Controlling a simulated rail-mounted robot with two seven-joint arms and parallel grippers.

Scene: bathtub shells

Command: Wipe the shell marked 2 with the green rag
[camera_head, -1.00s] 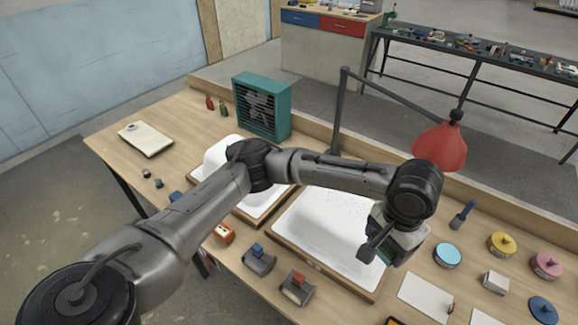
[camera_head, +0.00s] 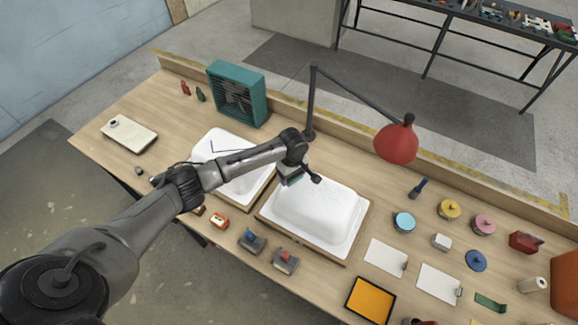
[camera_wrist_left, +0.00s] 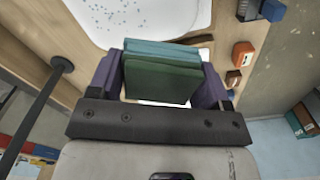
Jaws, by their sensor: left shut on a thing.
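Two white tub shells lie on wooden boards on the bench: a left shell (camera_head: 212,150) and a right shell (camera_head: 318,212). I cannot read a number on either. The left one carries a thin dark angled line. My left gripper (camera_head: 291,180) is above the gap between the shells, near the right shell's back left corner. In the wrist view the left gripper (camera_wrist_left: 163,68) is shut on the green rag (camera_wrist_left: 160,80), a folded dark green slab with a teal layer behind. White shell surface (camera_wrist_left: 160,12) shows beyond it. My right gripper is out of view.
A red lamp (camera_head: 396,143) on a dark pole and a teal fan (camera_head: 237,95) stand along the back. Small blocks, including an orange one (camera_head: 219,221), line the front. Round lids, white cards and an orange tray (camera_head: 370,301) lie to the right.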

